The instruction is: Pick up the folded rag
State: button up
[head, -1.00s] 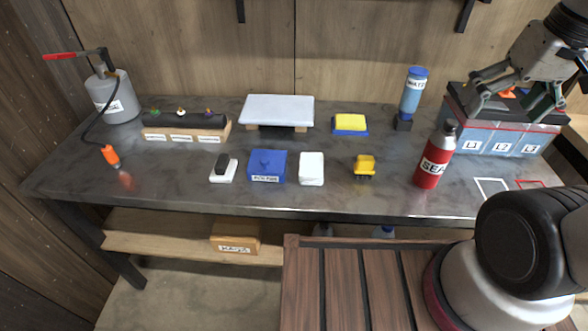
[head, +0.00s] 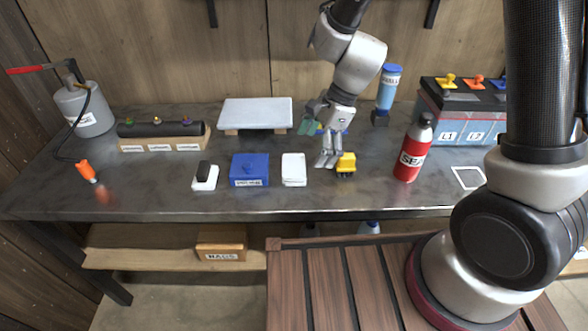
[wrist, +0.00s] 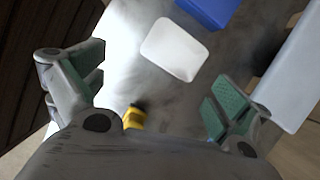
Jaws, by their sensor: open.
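The folded rag looks to be the white, flat, rounded square (head: 294,170) on the grey workbench, between a blue lidded box and a small yellow item. It also shows in the wrist view (wrist: 175,48), uncovered, ahead of and between the spread fingers. My gripper (head: 326,150) is above the bench, just right of the rag, pointing down. In the wrist view my gripper (wrist: 155,85) is open with green pads apart and nothing between them. It does not appear to touch the rag.
The blue box (head: 249,170) sits close left of the rag. The yellow item (head: 346,165) is just right, near my fingers. A raised white slab (head: 255,112) stands behind. A red bottle (head: 412,150) stands farther right. The bench front edge is clear.

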aim_at(297, 165)
jog(key=m, duration=0.1)
jog(key=w+a+f+m, duration=0.1)
jog(key=m, duration=0.1)
jog(key=shift+w+a+f+t, duration=0.1)
jog(key=shift+w+a+t, duration=0.1)
jog(key=shift+w+t, duration=0.15)
jog(key=x, duration=0.7)
jog(key=shift+s+a, duration=0.2)
jog(key=c, duration=0.8)
